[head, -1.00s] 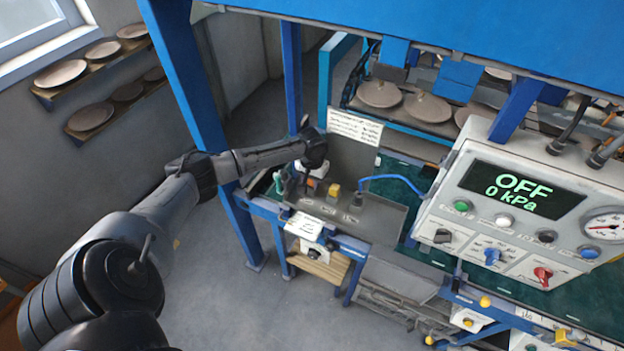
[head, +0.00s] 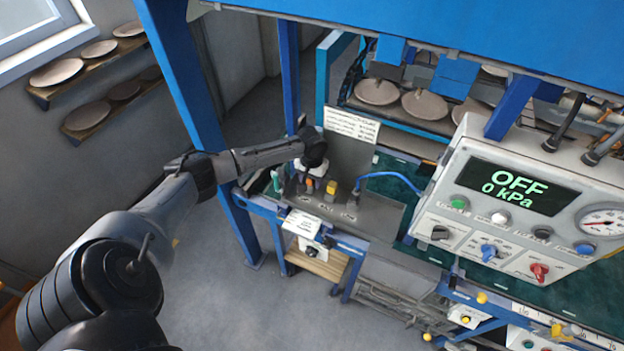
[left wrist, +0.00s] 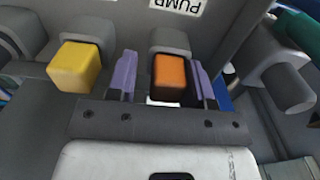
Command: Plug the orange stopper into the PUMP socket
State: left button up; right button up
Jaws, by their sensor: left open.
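The orange stopper (left wrist: 170,72) stands between the two purple fingers of my left gripper (left wrist: 162,74) in the left wrist view, nearer the right finger. The fingers are open, with a gap visible on the left side of the stopper. A grey round fitting (left wrist: 169,40) lies just behind the stopper, below the upside-down PUMP label (left wrist: 176,4). Whether the stopper sits in that fitting cannot be told. In the head view my left gripper (head: 311,172) reaches down over the grey bench, above the small orange stopper (head: 309,186). My right gripper is not in view.
A yellow stopper (left wrist: 75,68) stands close left of the fingers, and a green piece (left wrist: 300,33) lies to the right. A blue hose (head: 390,175) arches right of the stoppers. The control panel (head: 515,190) reads OFF, 0 kPa.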

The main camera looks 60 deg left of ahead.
pick_arm(q)
jog(key=shift+s+a+f, duration=0.3)
jog(key=shift+f, duration=0.15)
notch_tip(320, 180, up, 15)
jog(key=shift+w+d, duration=0.25)
jog(key=shift+f, duration=0.15)
dwell(0.5)
